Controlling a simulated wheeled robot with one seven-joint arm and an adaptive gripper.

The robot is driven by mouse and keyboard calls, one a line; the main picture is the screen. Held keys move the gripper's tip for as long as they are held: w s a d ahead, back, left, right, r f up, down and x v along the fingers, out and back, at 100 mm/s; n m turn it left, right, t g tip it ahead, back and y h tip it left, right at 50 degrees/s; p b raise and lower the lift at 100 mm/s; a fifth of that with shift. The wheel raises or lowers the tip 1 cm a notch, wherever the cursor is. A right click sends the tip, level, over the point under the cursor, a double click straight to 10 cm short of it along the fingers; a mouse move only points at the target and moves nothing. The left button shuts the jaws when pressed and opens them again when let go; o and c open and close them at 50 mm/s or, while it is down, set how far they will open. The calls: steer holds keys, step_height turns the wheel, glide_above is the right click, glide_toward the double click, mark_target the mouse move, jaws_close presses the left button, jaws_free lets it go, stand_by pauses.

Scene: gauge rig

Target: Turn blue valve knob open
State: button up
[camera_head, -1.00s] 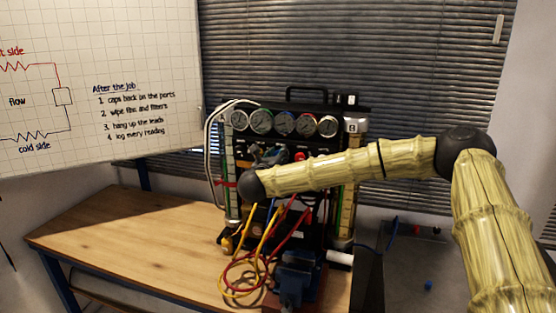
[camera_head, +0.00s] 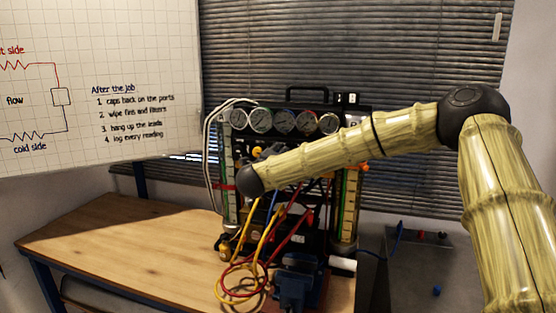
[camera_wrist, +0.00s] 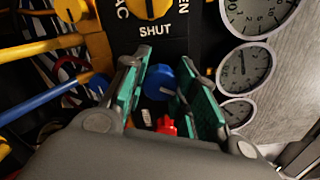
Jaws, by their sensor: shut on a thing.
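The blue valve knob (camera_wrist: 160,82) shows in the wrist view between the two green-padded fingers of my gripper (camera_wrist: 164,92). My gripper is shut on the knob, with one finger on each side of it. A white mark shows on the knob's face. In the head view my arm covers the knob and my gripper. The rig (camera_head: 290,180) stands on the bench behind my arm.
A red knob (camera_wrist: 167,126) lies close below the blue one, and a yellow knob (camera_wrist: 150,7) is above it by the label SHUT. Round gauges (camera_wrist: 243,68) line the right side. Yellow and red hoses (camera_head: 262,250) hang in front of the rig, near a blue vise (camera_head: 295,283). The bench's left part (camera_head: 120,235) is clear.

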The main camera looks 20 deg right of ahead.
steer(key=n, duration=0.3)
steer(key=shift+n, duration=1.7)
steer(key=o, duration=1.1)
steer(key=shift+c, duration=0.2)
steer(key=v, duration=1.2)
steer(key=shift+w, duration=0.1)
